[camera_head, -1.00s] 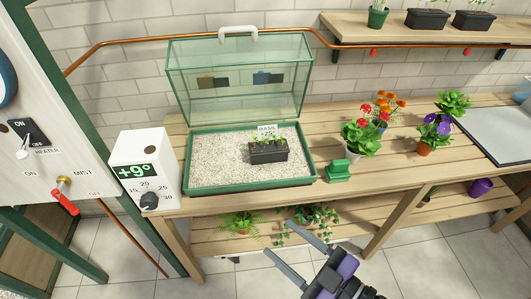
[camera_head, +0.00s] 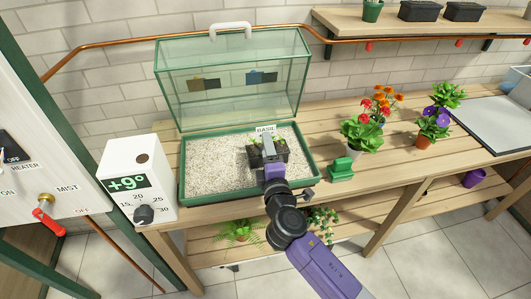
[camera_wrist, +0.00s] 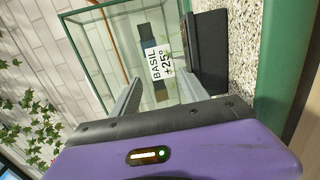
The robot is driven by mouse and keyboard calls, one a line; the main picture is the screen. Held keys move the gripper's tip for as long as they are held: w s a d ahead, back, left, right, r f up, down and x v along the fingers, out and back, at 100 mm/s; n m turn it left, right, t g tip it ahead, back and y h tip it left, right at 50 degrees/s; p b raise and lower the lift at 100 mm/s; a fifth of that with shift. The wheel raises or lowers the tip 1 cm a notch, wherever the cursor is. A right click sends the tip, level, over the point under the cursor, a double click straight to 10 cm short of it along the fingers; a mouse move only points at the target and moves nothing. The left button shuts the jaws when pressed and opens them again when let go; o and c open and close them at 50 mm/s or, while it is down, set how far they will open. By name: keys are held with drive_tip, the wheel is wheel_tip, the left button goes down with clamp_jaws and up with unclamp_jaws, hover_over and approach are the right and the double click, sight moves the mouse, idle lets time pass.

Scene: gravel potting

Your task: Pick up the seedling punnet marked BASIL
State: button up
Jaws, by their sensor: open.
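The BASIL punnet (camera_head: 282,154) is a black tray of small green seedlings standing on the gravel inside the open propagator (camera_head: 190,197). Its white label (camera_head: 266,129) reads BASIL. In the wrist view the label (camera_wrist: 161,62) reads BASIL +25° and shows between my fingers. The dark punnet wall (camera_wrist: 210,52) is just right of one finger there. My gripper (camera_head: 267,143) is open and empty, over the punnet and hiding its middle in the head view. Its two grey fingers also show in the wrist view (camera_wrist: 160,58). I cannot tell whether a finger touches the punnet.
The clear propagator lid (camera_head: 232,80) stands raised behind the gravel bed. A green block (camera_head: 341,169) and flowering pots (camera_head: 361,134) stand to the right on the bench.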

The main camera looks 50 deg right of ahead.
drive_tip(key=shift+p+x, duration=0.85)
drive_tip(key=shift+x, duration=2.9)
drive_tip(key=shift+s+d+f, duration=0.1)
drive_tip(key=shift+d+f, duration=0.05)
drive_tip(key=shift+f, duration=0.05)
clamp_jaws()
